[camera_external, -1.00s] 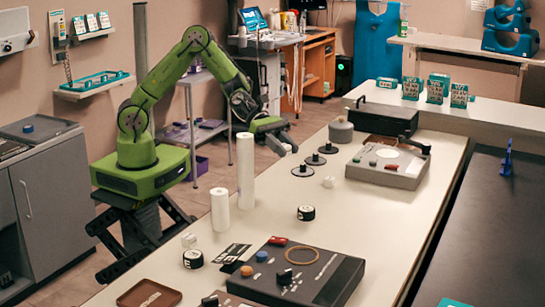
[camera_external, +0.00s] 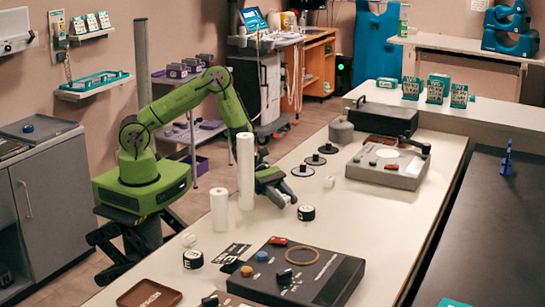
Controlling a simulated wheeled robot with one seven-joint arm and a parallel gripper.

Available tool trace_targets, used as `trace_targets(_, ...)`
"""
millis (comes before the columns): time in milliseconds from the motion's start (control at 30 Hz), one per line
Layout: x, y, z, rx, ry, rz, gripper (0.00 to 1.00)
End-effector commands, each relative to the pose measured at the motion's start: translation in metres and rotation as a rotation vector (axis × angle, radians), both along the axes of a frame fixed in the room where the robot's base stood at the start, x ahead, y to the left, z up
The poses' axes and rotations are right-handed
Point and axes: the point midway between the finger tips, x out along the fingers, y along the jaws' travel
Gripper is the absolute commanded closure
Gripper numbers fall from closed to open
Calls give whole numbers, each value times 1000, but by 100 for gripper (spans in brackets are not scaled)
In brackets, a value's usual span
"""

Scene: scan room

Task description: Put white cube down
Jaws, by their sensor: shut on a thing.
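My gripper (camera_external: 290,198) is low over the white table, just right of the tall white cylinder (camera_external: 245,165) and to the upper left of a small black-and-white roll (camera_external: 307,212). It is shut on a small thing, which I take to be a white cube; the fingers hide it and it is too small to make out. One small white cube (camera_external: 329,182) stands on the table to the right of my gripper, apart from it. Another small white block (camera_external: 189,240) is near the table's left edge, behind a second black-and-white roll (camera_external: 193,259).
A dark panel box (camera_external: 330,285) is at the front and a grey device (camera_external: 388,165) at the back right. The table's right middle (camera_external: 385,225) is clear.

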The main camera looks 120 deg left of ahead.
Motion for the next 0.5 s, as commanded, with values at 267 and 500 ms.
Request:
trace_targets(267, 0, 0, -8, 0, -1, 0, 98)
trace_targets(500, 0, 0, -10, 0, -1, 0, 45)
